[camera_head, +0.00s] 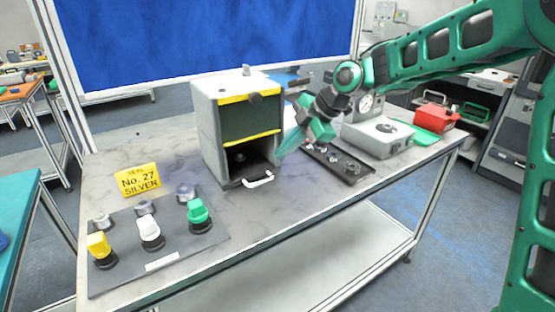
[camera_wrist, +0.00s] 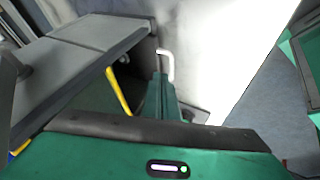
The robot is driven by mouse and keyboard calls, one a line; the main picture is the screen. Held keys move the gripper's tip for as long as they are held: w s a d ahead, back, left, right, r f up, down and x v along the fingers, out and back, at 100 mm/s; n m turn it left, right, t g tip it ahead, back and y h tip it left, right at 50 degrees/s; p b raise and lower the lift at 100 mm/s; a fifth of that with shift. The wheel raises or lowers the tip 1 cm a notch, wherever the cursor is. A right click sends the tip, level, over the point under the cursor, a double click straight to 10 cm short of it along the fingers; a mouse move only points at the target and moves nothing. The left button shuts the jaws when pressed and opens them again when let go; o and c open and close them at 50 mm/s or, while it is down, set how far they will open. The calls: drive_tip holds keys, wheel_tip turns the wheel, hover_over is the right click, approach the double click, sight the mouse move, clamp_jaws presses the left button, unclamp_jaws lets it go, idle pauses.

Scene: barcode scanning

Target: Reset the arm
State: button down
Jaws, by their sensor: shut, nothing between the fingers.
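My green arm comes in from the right in the head view. My gripper (camera_head: 281,154) points down and left, just right of the grey box (camera_head: 213,135) with yellow strips and an open front. It is shut and holds nothing. I cannot tell whether it touches the box. In the wrist view my gripper (camera_wrist: 162,98) shows as a narrow green shape near the box's white handle (camera_wrist: 166,65). That handle (camera_head: 258,180) also shows at the box's front in the head view.
A dark mat (camera_head: 180,250) with yellow, white and green-handled stamps lies front left, by a yellow sign (camera_head: 138,180). A black tray of metal parts (camera_head: 338,161), a grey device (camera_head: 378,138) and a red case (camera_head: 437,117) stand right. The front middle table is clear.

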drive_tip(key=s+d+m+h, duration=0.2)
drive_tip(key=s+d+m, duration=0.25)
drive_tip(key=d, duration=0.45)
drive_tip(key=s+d+f+m+h, duration=0.1)
drive_tip(key=s+d+m, duration=0.35)
drive_tip(key=d, duration=0.45)
drive_tip(key=s+d+m+h, duration=0.2)
drive_tip(key=s+d+m, duration=0.3)
drive_tip(key=d, duration=0.4)
drive_tip(key=s+d+f+m, duration=0.1)
drive_tip(key=s+d+m, duration=0.3)
drive_tip(key=s, duration=0.3)
drive_tip(key=s+d+f+m+g+h, duration=0.1)
drive_tip(key=s+d+f+m, duration=0.1)
drive_tip(key=s+d+m, duration=0.2)
drive_tip(key=s+d+f+m+g, duration=0.1)
drive_tip(key=s+d+f+m, duration=0.1)
drive_tip(key=s+d+m, duration=0.2)
drive_tip(key=s+m, duration=0.3)
drive_tip(key=s, duration=0.5)
drive_tip(key=shift+m+h, duration=0.3)
drive_tip(key=shift+h, duration=0.1)
drive_tip(key=shift+w+f+g, duration=0.2)
drive_tip(key=shift+w+g, duration=0.1)
drive_tip(key=shift+w, duration=0.35)
